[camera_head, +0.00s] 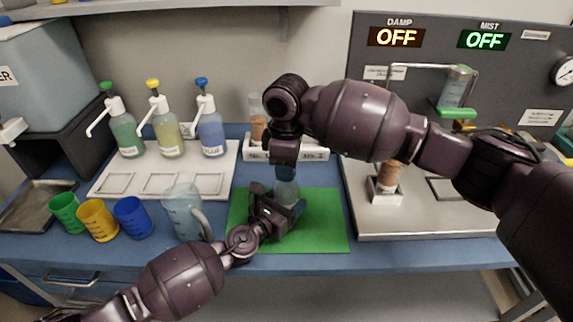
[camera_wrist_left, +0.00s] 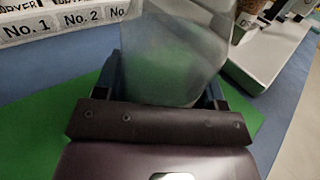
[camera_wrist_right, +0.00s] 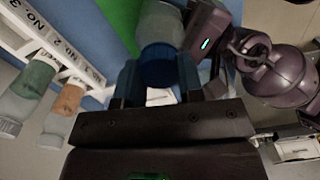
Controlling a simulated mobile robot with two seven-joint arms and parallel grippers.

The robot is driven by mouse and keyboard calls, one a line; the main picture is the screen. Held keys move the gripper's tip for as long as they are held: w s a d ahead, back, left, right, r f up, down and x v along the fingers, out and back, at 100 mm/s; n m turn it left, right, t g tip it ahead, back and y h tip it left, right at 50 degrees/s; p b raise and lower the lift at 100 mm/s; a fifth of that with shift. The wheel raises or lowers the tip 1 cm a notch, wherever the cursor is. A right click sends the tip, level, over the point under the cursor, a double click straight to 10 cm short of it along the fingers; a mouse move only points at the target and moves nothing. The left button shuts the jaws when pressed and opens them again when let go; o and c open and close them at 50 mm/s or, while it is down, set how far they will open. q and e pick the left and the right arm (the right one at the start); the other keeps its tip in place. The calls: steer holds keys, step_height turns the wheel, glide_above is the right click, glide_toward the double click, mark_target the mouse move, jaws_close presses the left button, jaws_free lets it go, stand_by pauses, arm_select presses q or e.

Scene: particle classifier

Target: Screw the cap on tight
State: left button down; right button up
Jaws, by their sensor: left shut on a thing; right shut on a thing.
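A translucent bottle (camera_head: 286,191) stands over the green mat (camera_head: 325,235) in the head view. My left gripper (camera_head: 284,207) is shut around its body from the near left side. The bottle also fills the upper middle of the left wrist view (camera_wrist_left: 170,55), between the fingers. My right gripper (camera_head: 287,168) points down over the bottle and is shut on the blue cap. The cap (camera_wrist_right: 160,62) shows between its fingers in the right wrist view, in line with the bottle mouth and touching it as far as I can see. The thread is hidden.
A clear jug (camera_head: 184,212) stands just left of the mat, near the left arm. Blue, yellow and green cups (camera_head: 98,220) and pump bottles (camera_head: 168,135) are further left. A numbered rack (camera_head: 258,153) is behind. The machine base (camera_head: 420,222) is at the right.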

steer(key=m, duration=0.7)
steer(key=o, duration=1)
steer(key=shift+r, duration=2.25)
steer(key=shift+o, duration=0.3)
